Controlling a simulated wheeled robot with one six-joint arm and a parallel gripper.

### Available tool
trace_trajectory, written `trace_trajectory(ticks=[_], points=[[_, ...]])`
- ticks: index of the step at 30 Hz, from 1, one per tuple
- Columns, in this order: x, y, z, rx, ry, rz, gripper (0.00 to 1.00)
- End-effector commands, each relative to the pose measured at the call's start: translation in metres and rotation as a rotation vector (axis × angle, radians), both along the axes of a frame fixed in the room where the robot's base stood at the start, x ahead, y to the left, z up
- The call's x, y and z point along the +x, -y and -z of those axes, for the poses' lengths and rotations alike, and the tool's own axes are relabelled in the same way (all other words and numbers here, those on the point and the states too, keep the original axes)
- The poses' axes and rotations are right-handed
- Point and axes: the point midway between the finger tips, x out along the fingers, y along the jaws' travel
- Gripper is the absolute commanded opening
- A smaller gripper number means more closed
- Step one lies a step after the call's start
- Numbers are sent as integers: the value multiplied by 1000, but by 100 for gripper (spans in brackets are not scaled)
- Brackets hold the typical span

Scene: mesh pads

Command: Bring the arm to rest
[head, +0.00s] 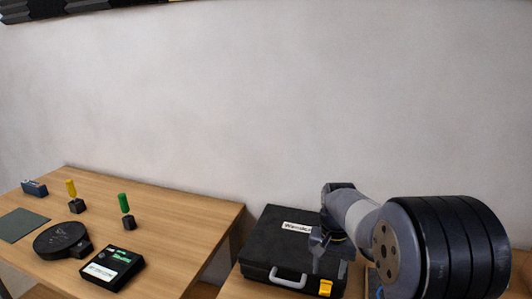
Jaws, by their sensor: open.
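My arm reaches in from the lower right of the head view. My gripper (328,253) is at its far end, pointing down in front of and over the right part of a black case (268,246). The jaws are open, and I see nothing between them. Whether the fingertips touch the case I cannot tell. The arm hides the right end of the case.
The case, with a grey handle and yellow latch, lies on the right table. The left table (180,222) holds a dark mat (20,225), a round black device (62,240), a black box (112,269), yellow (71,189) and green (123,203) pegs, and a blue-grey box (34,188).

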Motion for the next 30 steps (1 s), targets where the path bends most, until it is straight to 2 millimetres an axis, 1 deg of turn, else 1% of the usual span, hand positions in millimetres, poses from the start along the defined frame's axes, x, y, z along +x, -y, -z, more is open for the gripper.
trace_trajectory(ticks=[1, 3, 18, 30], points=[[1, 0, -11, 0, 5, 0, 47], [1, 0, -22, 2, -2, 1, 47], [34, 6, -15, 51, -197, 14, 47], [53, 12, -8, 98, -344, 16, 47]])
